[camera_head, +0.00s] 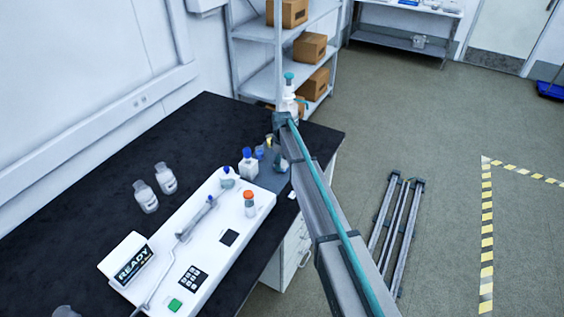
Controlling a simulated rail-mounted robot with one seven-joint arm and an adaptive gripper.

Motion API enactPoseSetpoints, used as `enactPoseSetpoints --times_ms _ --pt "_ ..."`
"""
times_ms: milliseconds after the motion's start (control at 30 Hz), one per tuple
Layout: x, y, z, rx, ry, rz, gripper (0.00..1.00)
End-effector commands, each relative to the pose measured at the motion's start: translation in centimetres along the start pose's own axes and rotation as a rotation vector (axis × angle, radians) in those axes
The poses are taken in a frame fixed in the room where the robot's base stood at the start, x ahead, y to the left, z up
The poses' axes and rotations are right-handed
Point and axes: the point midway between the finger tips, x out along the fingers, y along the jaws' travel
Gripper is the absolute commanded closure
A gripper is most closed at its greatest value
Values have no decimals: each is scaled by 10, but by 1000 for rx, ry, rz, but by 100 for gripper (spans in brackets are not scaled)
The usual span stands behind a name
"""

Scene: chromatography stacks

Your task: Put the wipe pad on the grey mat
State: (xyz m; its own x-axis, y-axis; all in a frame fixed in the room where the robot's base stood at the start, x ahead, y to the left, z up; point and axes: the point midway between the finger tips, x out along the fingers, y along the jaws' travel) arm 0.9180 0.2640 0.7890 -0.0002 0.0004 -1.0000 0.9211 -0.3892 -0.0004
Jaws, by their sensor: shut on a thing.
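My arm reaches from the lower right up to the far right corner of the black bench. My gripper (281,160) hangs there beside the arm, over or close to the grey mat (271,181), and is small and partly hidden by the arm. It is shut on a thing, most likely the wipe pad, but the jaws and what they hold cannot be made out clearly. A small white piece (291,195) shows at the mat's right edge by the arm; I cannot tell whether it is the pad. The arm hides part of the mat.
A blue-capped bottle (248,164) stands left of the mat. A white instrument (195,250) with an orange-capped bottle (249,203) fills the bench front. Two clear bottles (146,196) stand behind it. A shelf rack (262,82) with boxes stands beyond the bench.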

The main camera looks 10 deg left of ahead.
Motion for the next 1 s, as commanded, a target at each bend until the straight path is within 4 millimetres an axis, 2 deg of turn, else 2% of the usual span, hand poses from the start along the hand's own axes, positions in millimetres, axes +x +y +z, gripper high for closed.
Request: enactPoseSetpoints --times_ms 33,167,467,633,767,1000 --pt "1 0 0 0 0 0 35" --pt "1 0 0 0 0 0 14" --pt "0 0 0 0 0 0 14" --pt "-6 0 0 0 0 1 14" --pt "-22 0 0 0 2 2 14" --pt "-68 0 0 0 2 2 14"
